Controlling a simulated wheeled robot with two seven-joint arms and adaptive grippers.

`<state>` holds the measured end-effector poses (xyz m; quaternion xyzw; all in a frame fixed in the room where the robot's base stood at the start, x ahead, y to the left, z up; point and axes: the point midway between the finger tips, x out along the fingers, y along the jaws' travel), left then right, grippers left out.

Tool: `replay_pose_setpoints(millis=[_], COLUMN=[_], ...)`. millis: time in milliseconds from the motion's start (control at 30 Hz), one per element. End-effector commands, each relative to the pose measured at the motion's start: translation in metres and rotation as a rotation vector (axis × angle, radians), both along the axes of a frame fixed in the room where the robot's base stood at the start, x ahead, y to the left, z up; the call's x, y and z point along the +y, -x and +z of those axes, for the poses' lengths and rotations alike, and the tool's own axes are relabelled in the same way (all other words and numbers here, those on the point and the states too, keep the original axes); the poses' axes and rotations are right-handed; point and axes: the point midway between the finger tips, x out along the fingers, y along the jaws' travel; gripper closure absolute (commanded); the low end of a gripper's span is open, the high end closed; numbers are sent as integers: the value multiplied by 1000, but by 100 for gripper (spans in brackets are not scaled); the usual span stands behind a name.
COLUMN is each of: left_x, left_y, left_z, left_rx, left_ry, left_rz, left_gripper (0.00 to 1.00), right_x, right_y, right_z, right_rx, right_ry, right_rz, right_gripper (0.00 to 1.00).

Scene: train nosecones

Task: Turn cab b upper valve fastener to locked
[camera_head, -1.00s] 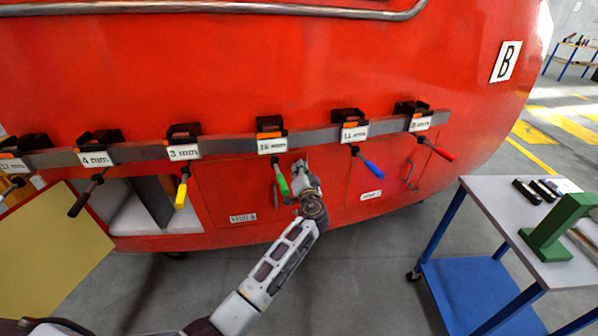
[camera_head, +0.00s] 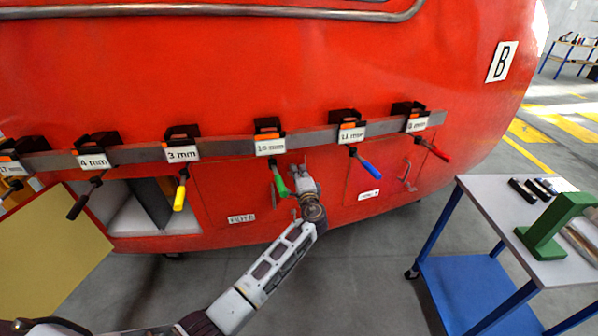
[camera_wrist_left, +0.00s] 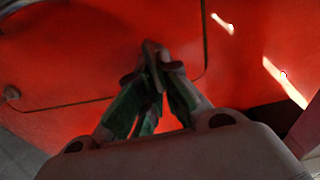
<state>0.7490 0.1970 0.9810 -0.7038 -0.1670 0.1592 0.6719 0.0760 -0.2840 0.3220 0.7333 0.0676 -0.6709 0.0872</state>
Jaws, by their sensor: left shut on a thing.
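The red cab wall, marked with a B plate (camera_head: 502,61), carries a closed panel (camera_head: 222,195) with a small, hard-to-read label (camera_head: 242,218). My left gripper (camera_head: 301,170) is at the upper right edge of this panel, just right of the green-handled clamp. In the left wrist view my left gripper (camera_wrist_left: 156,65) is shut on a small dark fastener (camera_wrist_left: 152,47) at the panel's seam. The fingers cover most of the fastener, so its turn position cannot be read. My right gripper is not in view.
A grey rail (camera_head: 220,147) with several clamps and size labels crosses above the panel. The green handle (camera_head: 278,183) hangs close to my left gripper; the blue handle (camera_head: 369,169) is to the right. A cart (camera_head: 490,195) with a green block stands at right.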

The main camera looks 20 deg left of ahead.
Motion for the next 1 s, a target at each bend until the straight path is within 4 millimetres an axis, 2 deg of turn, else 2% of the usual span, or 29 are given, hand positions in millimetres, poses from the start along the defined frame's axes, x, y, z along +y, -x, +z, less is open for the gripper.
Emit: replay_pose_setpoints(millis=[600,633,800,1000], left_x=[-1,-1,-1,0], left_y=[0,0,0,0], left_z=[-2,-2,-2,-1], left_rx=[30,30,29,29], left_ry=[-57,-57,-56,-55], left_rz=[-2,-2,-1,-1], left_gripper=[100,93,72,72], right_x=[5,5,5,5], right_y=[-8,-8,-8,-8], right_z=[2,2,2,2], right_rx=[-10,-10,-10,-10], right_ry=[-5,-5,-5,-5], right_rz=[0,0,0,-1], right_gripper=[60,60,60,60])
